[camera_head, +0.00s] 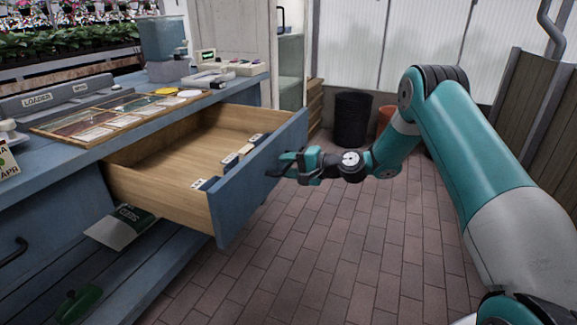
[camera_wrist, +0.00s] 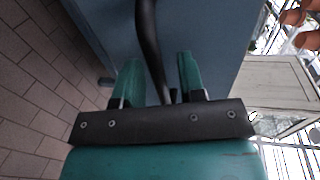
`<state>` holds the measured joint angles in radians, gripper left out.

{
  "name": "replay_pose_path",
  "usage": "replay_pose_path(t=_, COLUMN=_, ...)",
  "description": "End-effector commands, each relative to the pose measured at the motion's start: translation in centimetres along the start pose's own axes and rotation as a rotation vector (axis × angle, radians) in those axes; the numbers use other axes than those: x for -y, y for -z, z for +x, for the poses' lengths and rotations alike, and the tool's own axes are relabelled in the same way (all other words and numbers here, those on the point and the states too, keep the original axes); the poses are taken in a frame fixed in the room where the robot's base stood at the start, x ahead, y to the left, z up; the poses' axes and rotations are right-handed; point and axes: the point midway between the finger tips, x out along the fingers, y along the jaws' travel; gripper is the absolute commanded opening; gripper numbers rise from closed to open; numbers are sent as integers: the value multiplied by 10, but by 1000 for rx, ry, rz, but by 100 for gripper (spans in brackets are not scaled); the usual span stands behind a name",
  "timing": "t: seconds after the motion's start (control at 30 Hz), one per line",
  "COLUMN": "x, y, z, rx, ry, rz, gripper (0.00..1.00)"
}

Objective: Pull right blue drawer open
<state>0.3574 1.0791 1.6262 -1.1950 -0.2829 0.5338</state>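The right blue drawer (camera_head: 262,175) stands far out of the blue bench, its wooden inside showing. A few small labelled dividers (camera_head: 240,152) stand inside it along the front. My gripper (camera_head: 287,166) is at the outer side of the drawer front. In the wrist view the black bar handle (camera_wrist: 148,40) runs between the two teal fingers of my gripper (camera_wrist: 158,78). A gap shows between the fingers and the handle, so the gripper looks open around it. In the head view the handle is hidden behind the gripper.
The bench top (camera_head: 70,155) carries a framed tray (camera_head: 95,120), a loader box (camera_head: 50,97) and small items. Another drawer handle (camera_head: 14,252) shows at lower left. A black bin (camera_head: 352,118) stands behind. The brick floor (camera_head: 330,250) is clear.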

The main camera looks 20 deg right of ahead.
Motion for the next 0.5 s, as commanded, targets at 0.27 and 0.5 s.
replay_pose_path(t=0.27, x=0, y=2, z=-14, rx=-4, ry=-2, rz=2, gripper=37)
replay_pose_path(t=0.5, x=2, y=2, z=-69, rx=-7, ry=-1, rz=3, gripper=37)
